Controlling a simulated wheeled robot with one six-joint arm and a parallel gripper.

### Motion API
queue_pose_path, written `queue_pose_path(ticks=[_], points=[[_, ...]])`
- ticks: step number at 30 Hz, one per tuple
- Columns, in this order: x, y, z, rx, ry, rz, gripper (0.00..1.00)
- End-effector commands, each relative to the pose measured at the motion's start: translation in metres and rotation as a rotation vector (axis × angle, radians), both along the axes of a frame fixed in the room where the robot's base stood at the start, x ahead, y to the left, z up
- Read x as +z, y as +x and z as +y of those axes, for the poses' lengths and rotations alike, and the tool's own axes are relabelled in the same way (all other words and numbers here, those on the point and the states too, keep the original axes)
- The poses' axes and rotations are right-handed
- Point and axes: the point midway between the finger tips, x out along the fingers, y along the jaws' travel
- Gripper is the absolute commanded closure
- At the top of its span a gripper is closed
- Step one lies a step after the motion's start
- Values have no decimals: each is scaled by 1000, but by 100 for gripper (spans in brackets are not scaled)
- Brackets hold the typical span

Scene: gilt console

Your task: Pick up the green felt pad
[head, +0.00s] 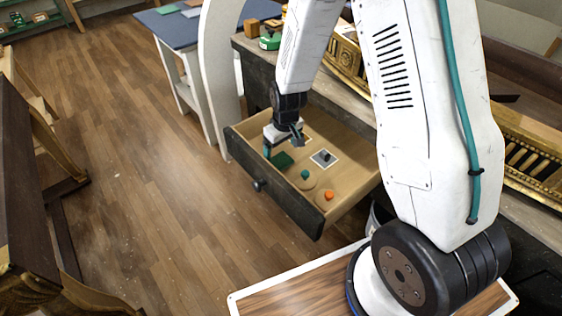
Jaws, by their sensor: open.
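The dark green felt pad (283,161) lies on the floor of an open drawer (349,190), towards its left end. My gripper (282,146) is open, over the left part of the drawer, close to the pad and just above it in the picture. I see nothing held between its fingers. The gripper may hide part of the pad's far side. I cannot tell the exact height of the fingers over the pad.
In the drawer are a pale card with a dark piece (324,158), a teal knob (305,174) and an orange knob (328,195). The drawer front (270,190) stands up as an edge. A blue-topped table (180,27) is behind; open wooden floor (140,170) lies left.

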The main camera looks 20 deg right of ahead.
Motion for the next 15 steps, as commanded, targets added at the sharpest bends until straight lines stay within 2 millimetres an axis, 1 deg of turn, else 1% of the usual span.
queue_pose_path(ticks=[4,9,12,15], points=[[-17,1,-1,-3,0,3,11],[-43,4,-3,-1,0,2,11],[-53,5,-3,-2,1,2,11],[-57,6,-3,-1,0,0,11]])
